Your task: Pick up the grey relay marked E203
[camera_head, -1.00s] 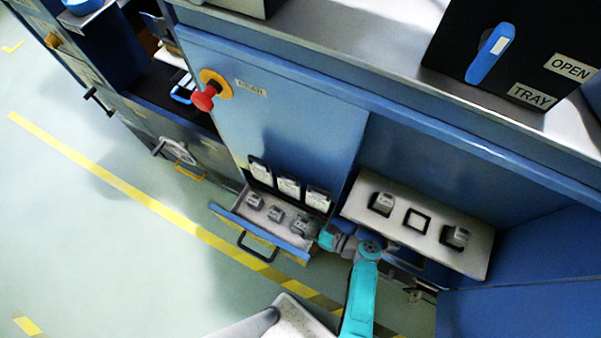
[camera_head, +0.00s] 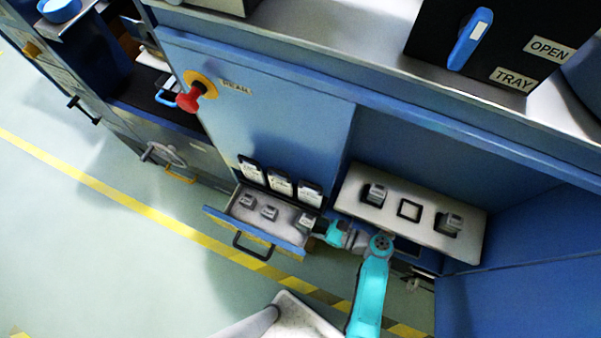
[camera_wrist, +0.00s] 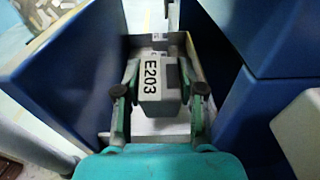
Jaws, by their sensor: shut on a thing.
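The grey relay marked E203 (camera_wrist: 153,82) is between the two fingers of my gripper (camera_wrist: 160,95) in the wrist view, its label readable. My gripper is shut on it. In the head view my gripper (camera_head: 318,226) reaches from the right into the open drawer (camera_head: 228,212), and the relay (camera_head: 306,222) is at the drawer's right end. I cannot tell whether the relay still touches the drawer floor. Two other grey relays, one at left (camera_head: 246,201) and one in the middle (camera_head: 269,213), sit in the same drawer.
Several white tags stand behind the drawer, one at its right (camera_head: 309,193). A pale shelf board (camera_head: 350,204) at right holds two relays and an empty square socket (camera_head: 409,210). The drawer handle (camera_head: 251,247) sticks out in front. Blue cabinet walls flank my gripper in the wrist view.

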